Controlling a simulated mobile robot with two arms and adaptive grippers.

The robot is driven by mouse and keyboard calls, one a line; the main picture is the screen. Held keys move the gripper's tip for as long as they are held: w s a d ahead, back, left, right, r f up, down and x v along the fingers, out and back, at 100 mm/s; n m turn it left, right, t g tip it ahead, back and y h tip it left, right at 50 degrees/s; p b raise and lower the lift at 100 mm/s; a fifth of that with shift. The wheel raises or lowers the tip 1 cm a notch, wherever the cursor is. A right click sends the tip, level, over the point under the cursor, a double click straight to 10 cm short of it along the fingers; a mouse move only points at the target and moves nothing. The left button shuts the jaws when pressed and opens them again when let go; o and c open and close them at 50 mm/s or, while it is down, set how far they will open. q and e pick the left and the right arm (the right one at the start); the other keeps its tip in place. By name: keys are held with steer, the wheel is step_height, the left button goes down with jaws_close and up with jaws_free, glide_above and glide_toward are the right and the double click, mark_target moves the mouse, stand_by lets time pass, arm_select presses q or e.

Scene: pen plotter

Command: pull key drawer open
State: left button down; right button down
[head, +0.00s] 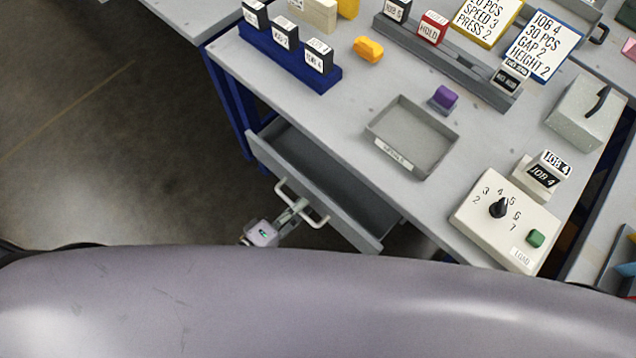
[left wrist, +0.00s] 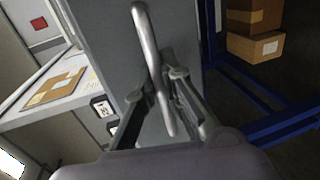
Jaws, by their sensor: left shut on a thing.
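The key drawer (head: 362,235) is under the grey worktable and stands pulled out, with its empty-looking grey inside (head: 330,180) showing. Its pale bar handle (head: 321,219) is on the front panel. My left gripper (head: 298,207) is shut on this handle in the head view. In the left wrist view, the handle (left wrist: 144,32) runs between the two fingers of my left gripper (left wrist: 160,86), with the grey drawer front (left wrist: 100,40) behind it. My right gripper is in neither view.
On the worktable (head: 365,85) are a grey tray (head: 440,153), a dial box (head: 475,222) with a green button, a blue rack (head: 270,50) with labelled blocks, and a purple block (head: 443,98). Open floor (head: 100,120) lies left of the drawer.

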arm_select(q)
steer(key=f+v, duration=0.2)
steer(key=v, duration=0.9)
steer(key=shift+s+f+p, duration=0.2)
steer(key=shift+p, duration=0.25)
steer(key=shift+a, duration=0.15)
steer(key=c, duration=1.7)
jaws_free()
steer(key=v, duration=1.2)
steer(key=shift+w, duration=0.1)
